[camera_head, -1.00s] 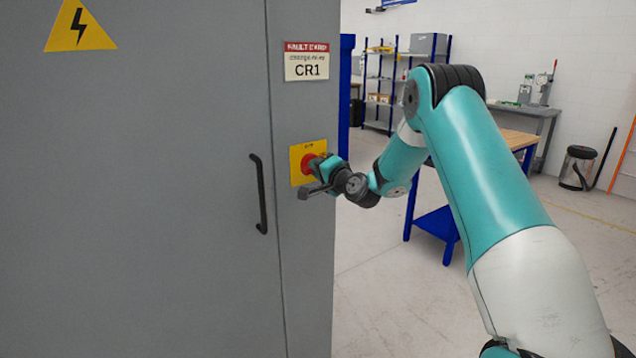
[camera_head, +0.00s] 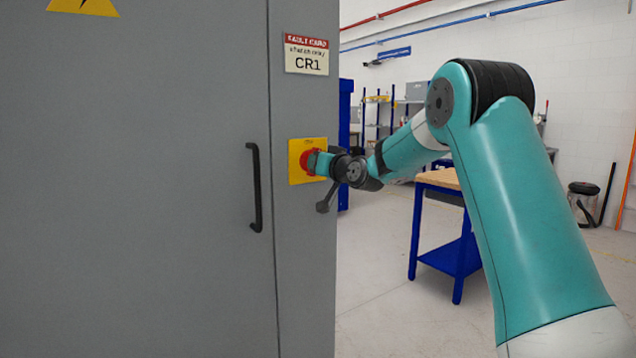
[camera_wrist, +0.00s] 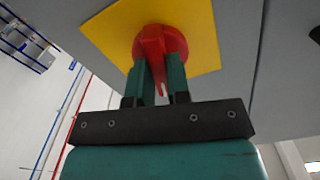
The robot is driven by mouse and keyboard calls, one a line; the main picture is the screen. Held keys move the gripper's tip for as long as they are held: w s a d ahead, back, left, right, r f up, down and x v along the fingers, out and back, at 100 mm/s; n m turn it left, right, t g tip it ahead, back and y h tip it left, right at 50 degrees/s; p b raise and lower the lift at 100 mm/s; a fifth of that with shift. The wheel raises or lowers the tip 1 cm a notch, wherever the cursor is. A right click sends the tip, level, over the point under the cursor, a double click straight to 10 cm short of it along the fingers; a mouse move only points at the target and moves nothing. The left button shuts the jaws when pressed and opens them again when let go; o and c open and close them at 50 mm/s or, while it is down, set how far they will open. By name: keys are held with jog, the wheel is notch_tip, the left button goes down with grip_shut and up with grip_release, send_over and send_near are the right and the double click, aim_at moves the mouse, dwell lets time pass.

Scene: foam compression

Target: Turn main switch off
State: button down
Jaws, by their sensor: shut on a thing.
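The main switch is a red rotary knob (camera_head: 307,161) on a yellow plate (camera_head: 294,148), set on the side panel of a grey cabinet. In the wrist view the red knob (camera_wrist: 160,42) stands out from the yellow plate (camera_wrist: 205,30). My gripper (camera_head: 318,163) is at the knob. In the wrist view its two teal fingers (camera_wrist: 158,82) are shut on the knob's red handle, one on each side. The plate looks tilted in the wrist view. The plate's lettering is too small to read.
The grey cabinet (camera_head: 140,200) fills the left side, with a black door handle (camera_head: 255,188) left of the switch. A label reading CR1 (camera_head: 307,55) is above it. A blue-legged workbench (camera_head: 455,255) stands behind my arm.

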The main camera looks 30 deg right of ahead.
jog(key=shift+f+n+b, duration=0.15)
jog(key=shift+n+b, duration=1.25)
jog(key=shift+b, duration=0.35)
jog(key=c, duration=1.1)
grip_release()
jog(key=shift+s, duration=0.1)
jog(key=s+b, duration=0.1)
jog(key=s, duration=0.4)
jog(key=s+b, duration=0.1)
jog(key=s, duration=0.5)
jog(key=s+b, duration=0.1)
jog(key=s, duration=0.5)
jog(key=shift+s+d+b, duration=0.1)
jog(key=shift+d+b, duration=0.2)
jog(key=shift+d, duration=0.05)
